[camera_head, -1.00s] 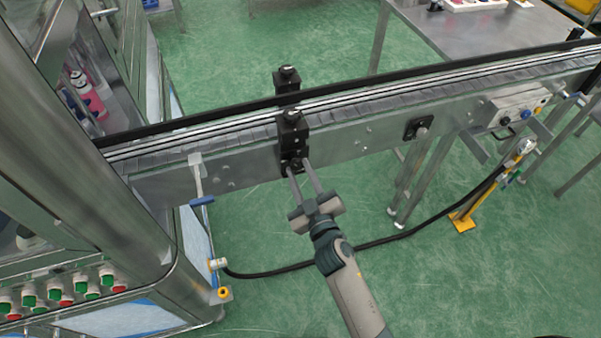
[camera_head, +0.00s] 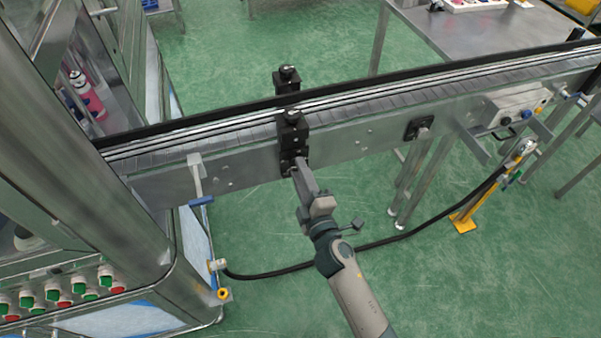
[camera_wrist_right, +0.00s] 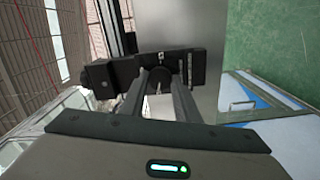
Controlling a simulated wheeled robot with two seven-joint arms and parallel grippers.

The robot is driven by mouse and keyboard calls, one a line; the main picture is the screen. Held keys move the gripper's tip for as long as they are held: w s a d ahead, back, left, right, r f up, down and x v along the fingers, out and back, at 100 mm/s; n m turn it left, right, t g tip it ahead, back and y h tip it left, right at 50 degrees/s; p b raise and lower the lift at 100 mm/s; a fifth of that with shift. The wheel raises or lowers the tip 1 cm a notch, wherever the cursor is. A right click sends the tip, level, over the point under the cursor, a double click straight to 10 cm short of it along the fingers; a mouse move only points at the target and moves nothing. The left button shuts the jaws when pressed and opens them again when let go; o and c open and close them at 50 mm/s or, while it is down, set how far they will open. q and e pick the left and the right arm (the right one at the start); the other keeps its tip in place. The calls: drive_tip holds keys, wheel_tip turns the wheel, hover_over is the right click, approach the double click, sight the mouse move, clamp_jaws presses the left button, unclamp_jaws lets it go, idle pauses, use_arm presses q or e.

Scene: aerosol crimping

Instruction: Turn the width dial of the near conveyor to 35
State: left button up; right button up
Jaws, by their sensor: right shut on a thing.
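The near conveyor (camera_head: 350,143) runs across the head view with a grey side plate. A black adjuster block (camera_head: 293,135) is mounted on its near side, with a black knob on top. The round dark width dial (camera_wrist_right: 160,79) shows at this block in the right wrist view, between my fingers. My right gripper (camera_head: 298,168) reaches up to the block's lower part and is shut on the dial. It also shows in the right wrist view (camera_wrist_right: 164,85), with a finger on each side of the dial. The dial's reading is too small to tell. My left gripper is out of view.
A steel machine cabinet (camera_head: 95,150) stands at the left, with several green and red buttons below. A second black clamp (camera_head: 417,128) sits farther right on the conveyor side. A black hose (camera_head: 400,236) crosses the floor. The green floor before the conveyor is mostly clear.

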drive_tip(key=shift+n, duration=0.5)
drive_tip(key=o, duration=1)
drive_tip(key=shift+o, duration=0.2)
drive_tip(key=shift+s, duration=0.15)
drive_tip(key=b+v, duration=0.5)
drive_tip(key=v, duration=1.2)
